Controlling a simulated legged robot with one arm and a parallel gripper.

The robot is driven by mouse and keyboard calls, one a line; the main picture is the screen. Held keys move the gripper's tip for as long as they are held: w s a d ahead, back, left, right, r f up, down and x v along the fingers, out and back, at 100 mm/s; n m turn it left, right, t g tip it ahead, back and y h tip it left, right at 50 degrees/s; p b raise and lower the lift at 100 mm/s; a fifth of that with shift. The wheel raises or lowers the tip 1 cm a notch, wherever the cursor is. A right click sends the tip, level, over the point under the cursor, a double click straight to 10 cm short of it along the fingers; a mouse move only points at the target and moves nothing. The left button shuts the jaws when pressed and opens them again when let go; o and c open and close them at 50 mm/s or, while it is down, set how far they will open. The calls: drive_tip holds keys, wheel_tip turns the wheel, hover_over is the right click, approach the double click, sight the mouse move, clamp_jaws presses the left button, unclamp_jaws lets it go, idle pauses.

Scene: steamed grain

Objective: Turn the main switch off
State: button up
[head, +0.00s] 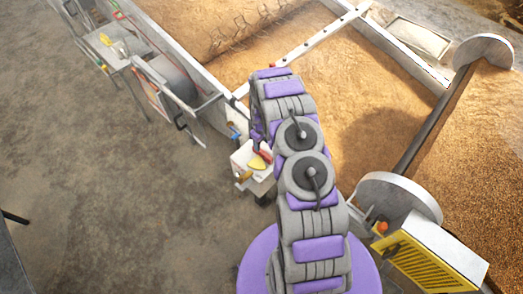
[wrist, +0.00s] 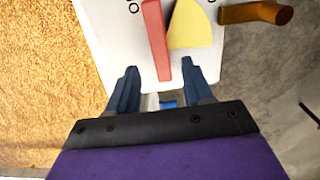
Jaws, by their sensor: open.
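The switch is on a white box (head: 241,160) beside the grain bed. In the wrist view its white face (wrist: 110,35) carries a long red lever (wrist: 156,40) and a pale yellow piece (wrist: 190,25) beside it. An orange-brown handle (wrist: 255,12) sticks out at the right edge. My gripper (wrist: 164,76) is open, with its two blue fingers apart and nothing held. The lower end of the red lever appears between the fingertips; I cannot tell whether they touch it. In the head view my arm hides part of the box and most of the gripper.
Grain fills a walled bed (head: 215,83) behind and to the right. A machine with a grey drum (head: 172,78) stands at the left along the wall. A yellow-grilled box (head: 430,262) is at the lower right.

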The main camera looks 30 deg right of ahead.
sight(262, 151)
drive_tip(key=shift+f, duration=3.1)
clamp_jaws()
